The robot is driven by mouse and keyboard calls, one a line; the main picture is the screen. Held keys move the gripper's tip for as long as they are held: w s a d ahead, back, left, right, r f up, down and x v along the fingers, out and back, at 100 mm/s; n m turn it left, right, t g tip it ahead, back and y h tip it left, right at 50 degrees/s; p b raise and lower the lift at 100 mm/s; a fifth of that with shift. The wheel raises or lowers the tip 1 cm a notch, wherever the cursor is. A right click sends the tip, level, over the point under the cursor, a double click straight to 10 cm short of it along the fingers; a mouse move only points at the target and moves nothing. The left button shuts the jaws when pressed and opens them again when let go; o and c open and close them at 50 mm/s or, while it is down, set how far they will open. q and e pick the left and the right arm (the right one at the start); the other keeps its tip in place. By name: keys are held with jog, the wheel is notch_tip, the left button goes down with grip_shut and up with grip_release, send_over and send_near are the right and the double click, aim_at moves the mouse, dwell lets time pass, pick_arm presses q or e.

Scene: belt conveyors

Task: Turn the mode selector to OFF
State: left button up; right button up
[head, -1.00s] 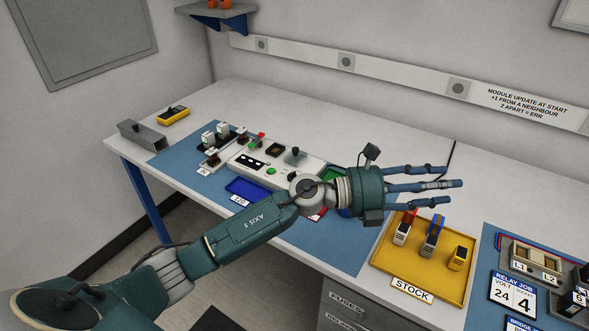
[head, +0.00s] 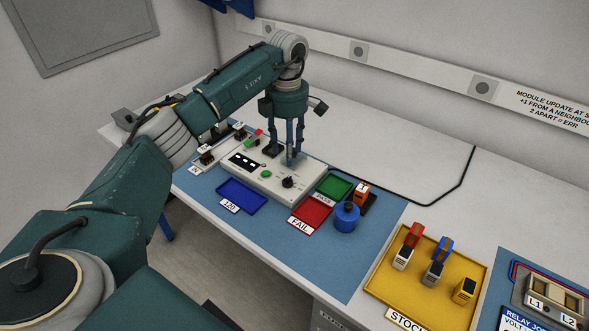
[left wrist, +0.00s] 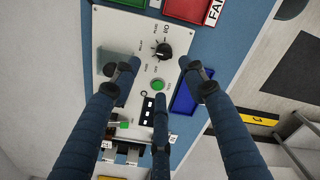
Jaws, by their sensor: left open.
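The mode selector, a black rotary knob (head: 288,182), sits on the white test panel (head: 255,182) near its front right corner. It also shows in the left wrist view as a black knob (left wrist: 162,51) with small labels around it. Those labels and its exact setting are too small to read surely. My left gripper (head: 285,158) points down over the panel, its fingers spread and empty, behind and above the knob. In the left wrist view the fingertips (left wrist: 164,72) surround the area of the knob and the green button (left wrist: 158,85). My right gripper is not in view.
A blue tray (head: 240,194), a red FAIL tray (head: 311,212) and a green tray (head: 335,188) lie around the panel. A blue cylinder (head: 346,217) stands at right. A yellow STOCK tray (head: 440,300) holds modules. The table behind the panel is clear.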

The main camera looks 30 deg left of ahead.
aim_at(288, 178)
pick_arm(q)
jog(key=f, duration=0.3)
jog(key=s+f+p, duration=0.1)
jog(key=f, duration=0.1)
jog(key=shift+s+d+f, duration=0.1)
jog(key=shift+d+f, duration=0.05)
jog(key=shift+f, duration=0.25)
jog(key=f, duration=0.2)
jog(key=shift+w+f+p, duration=0.2)
jog(key=shift+f+p, duration=0.1)
jog(key=shift+f, duration=0.65)
jog(key=shift+c, duration=1.3)
grip_shut()
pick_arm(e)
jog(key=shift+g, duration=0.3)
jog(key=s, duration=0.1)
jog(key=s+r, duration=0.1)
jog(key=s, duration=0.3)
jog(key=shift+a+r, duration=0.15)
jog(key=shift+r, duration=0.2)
